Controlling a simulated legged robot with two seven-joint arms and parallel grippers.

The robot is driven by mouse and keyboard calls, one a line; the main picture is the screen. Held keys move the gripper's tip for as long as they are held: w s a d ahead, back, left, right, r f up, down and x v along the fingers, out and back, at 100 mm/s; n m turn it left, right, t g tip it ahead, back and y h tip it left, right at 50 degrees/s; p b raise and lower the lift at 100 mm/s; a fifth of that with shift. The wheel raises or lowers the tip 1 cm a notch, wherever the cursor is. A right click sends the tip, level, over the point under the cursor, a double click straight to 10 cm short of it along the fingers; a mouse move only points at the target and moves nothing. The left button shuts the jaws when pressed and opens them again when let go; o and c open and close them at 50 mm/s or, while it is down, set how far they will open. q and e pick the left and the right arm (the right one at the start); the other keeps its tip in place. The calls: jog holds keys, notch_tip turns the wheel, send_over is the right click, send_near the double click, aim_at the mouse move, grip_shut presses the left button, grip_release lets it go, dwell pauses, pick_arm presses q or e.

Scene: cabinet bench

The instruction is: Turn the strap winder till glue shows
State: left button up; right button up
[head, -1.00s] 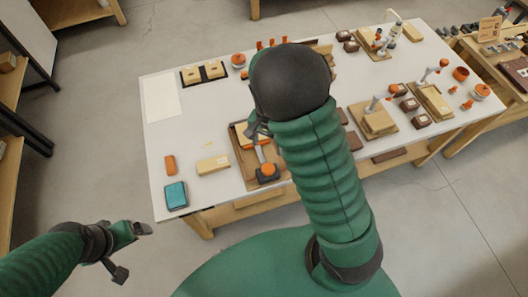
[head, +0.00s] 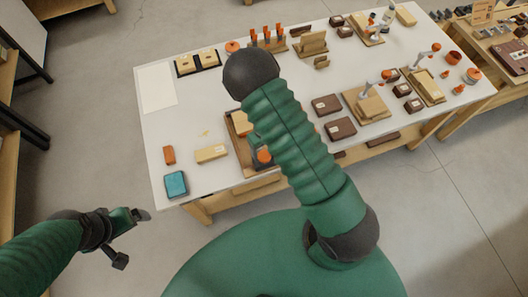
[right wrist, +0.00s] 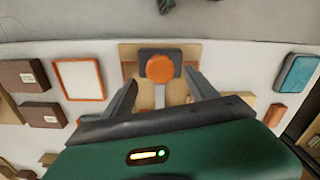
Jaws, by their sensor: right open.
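The strap winder shows as a round orange knob (right wrist: 160,68) on a dark block, with a grey strip running from it towards me. In the head view the orange knob (head: 264,156) shows beside my right arm, on a wooden tray (head: 243,160). My right gripper (right wrist: 162,80) is open and empty, its fingers apart on either side of the grey strip, with the knob just beyond the fingertips. In the head view my right arm hides this gripper and part of the tray. I see no glue. My left gripper (head: 137,215) is off the table's front left, its jaws unclear.
A turquoise box (head: 176,184), an orange block (head: 169,155) and a pale wooden block (head: 211,154) lie left of the tray. Brown boxes (head: 340,128) and wooden stands (head: 367,104) lie to the right.

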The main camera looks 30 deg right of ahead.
aim_at(264, 155)
notch_tip(264, 155, down, 4)
jog(key=shift+f, duration=0.2)
jog(key=c, duration=1.4)
jog(key=shift+o, duration=0.2)
jog(key=shift+m+b, duration=0.3)
jog(key=shift+m, duration=0.9)
jog(key=m, duration=0.3)
jog(key=o, duration=1.4)
jog(key=shift+c, duration=0.2)
jog(key=shift+r, duration=0.1)
